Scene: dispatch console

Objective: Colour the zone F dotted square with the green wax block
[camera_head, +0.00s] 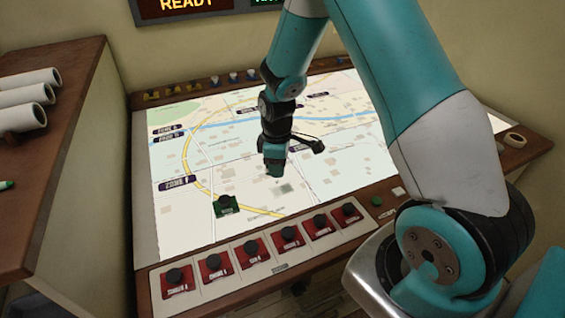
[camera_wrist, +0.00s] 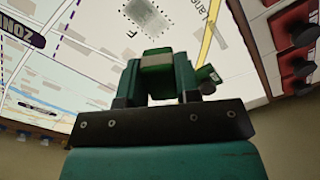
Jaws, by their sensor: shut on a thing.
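My gripper (camera_head: 274,168) is low over the lit map (camera_head: 180,222), its jaws pointing down. In the wrist view my gripper (camera_wrist: 155,85) is shut on a green block with a paler band (camera_wrist: 156,62), which I take for the wax block. The dotted square (camera_wrist: 146,14) lies on the map just beyond the block, with the letter F printed beside it and a grey patch inside. In the head view a small grey-green patch (camera_head: 286,188) shows just right of and below the jaws. I cannot tell whether the block touches the map.
A green piece with a black knob (camera_head: 226,206) stands on the map at left of my gripper. A row of red pieces with black knobs (camera_head: 251,252) lines the front edge. A tape roll (camera_head: 515,140) lies at right. Paper rolls (camera_head: 28,95) lie at far left.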

